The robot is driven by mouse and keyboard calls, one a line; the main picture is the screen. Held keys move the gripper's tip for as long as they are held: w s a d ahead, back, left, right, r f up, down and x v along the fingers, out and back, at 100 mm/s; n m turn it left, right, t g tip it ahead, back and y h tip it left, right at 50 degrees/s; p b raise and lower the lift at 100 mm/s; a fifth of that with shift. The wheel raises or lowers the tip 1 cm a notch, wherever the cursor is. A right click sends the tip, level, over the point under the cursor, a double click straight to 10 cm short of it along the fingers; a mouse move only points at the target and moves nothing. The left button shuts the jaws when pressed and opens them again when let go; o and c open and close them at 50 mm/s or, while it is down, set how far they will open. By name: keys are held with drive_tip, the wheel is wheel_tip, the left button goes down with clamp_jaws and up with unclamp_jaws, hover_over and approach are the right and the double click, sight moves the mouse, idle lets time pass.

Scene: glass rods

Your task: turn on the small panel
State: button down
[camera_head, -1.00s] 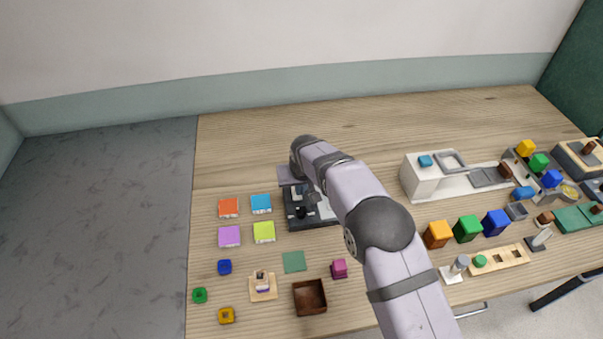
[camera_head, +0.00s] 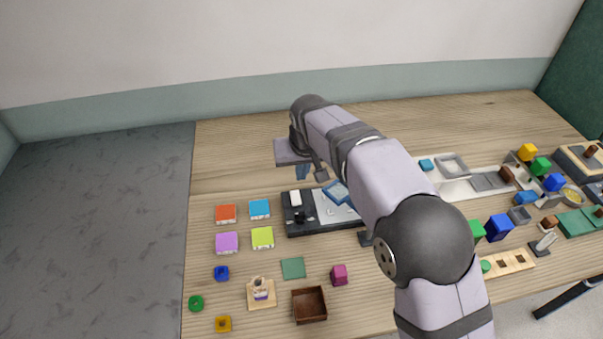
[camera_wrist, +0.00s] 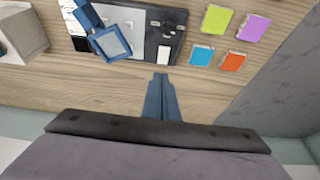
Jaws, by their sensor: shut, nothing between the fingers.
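The small panel is a dark plate (camera_head: 301,228) with a white rocker-like piece (camera_head: 295,198) and a black knob (camera_head: 300,216). The plate also shows in the wrist view (camera_wrist: 178,38), with its white piece (camera_wrist: 163,53) and black knob (camera_wrist: 166,26). A grey-white plate (camera_head: 325,208) adjoins it, with a blue-framed part (camera_head: 337,193) tilted over it. My gripper (camera_wrist: 160,77) is shut and empty, its blue fingers together. In the head view my gripper (camera_head: 302,178) hangs above and behind the panel's far edge, apart from it. I cannot tell whether the panel is on.
Orange (camera_head: 226,214), blue (camera_head: 260,209), purple (camera_head: 227,243) and lime (camera_head: 262,238) blocks lie left of the panel. A brown tray (camera_head: 309,304) and magenta cube (camera_head: 339,274) are nearer. The table behind the panel is clear. My arm hides some things at right.

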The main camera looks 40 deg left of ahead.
idle(0.4)
drive_tip(key=b, duration=0.2)
drive_tip(key=a+b, duration=0.1)
drive_tip(key=b, duration=0.1)
drive_tip(key=shift+w+a+r, duration=0.15)
drive_tip(key=shift+w+r, duration=0.1)
drive_tip(key=shift+w, duration=0.05)
drive_tip(key=shift+f, duration=0.1)
drive_tip(key=p, duration=0.5)
hover_over(296, 193)
drive_tip(key=s+d, duration=0.1)
wheel_tip(296, 193, down, 12)
drive_tip(key=shift+s+r, duration=0.1)
drive_tip(key=shift+r, duration=0.05)
drive_tip(key=shift+f, duration=0.7)
drive_tip(key=shift+f, duration=0.1)
